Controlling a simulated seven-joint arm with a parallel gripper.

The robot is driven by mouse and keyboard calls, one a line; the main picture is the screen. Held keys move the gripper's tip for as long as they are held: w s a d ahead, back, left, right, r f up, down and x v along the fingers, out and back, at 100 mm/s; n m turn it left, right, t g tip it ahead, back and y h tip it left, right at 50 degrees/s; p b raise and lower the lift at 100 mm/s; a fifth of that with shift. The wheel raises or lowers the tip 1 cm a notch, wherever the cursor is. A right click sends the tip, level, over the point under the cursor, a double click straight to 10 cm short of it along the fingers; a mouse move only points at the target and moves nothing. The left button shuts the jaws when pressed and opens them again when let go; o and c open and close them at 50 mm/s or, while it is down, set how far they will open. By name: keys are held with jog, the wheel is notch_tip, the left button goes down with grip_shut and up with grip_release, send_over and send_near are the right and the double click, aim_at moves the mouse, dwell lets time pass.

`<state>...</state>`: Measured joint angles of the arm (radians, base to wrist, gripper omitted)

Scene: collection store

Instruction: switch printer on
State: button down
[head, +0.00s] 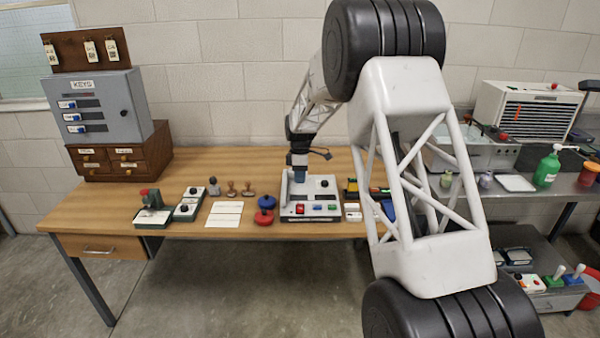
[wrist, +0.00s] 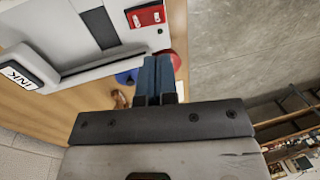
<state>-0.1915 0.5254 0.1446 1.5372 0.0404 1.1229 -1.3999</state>
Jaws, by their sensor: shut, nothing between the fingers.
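The printer (head: 318,189) is a white-grey machine near the front edge of the wooden table, with a red switch (head: 299,209) at the left of its front and green and blue buttons beside it. In the wrist view the printer (wrist: 75,42) fills the upper left, with an "INK" label and the red rocker switch (wrist: 146,17). My gripper (head: 300,177) is over the left part of the printer in the head view. Its blue fingers (wrist: 157,60) are shut and empty, apart from the switch in the wrist view. The exact gap to the printer cannot be told.
A red round item (head: 263,217) and a blue one (head: 267,202) sit left of the printer. Stamps, a white sheet (head: 224,214) and small devices lie farther left. A grey key cabinet (head: 97,104) stands back left. Small items lie right of the printer, partly behind my arm.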

aim_at(300, 208)
jog(key=f, duration=0.3)
jog(key=s+f, duration=0.1)
jog(key=f, duration=0.2)
jog(key=s+f, duration=0.1)
jog(key=f, duration=0.3)
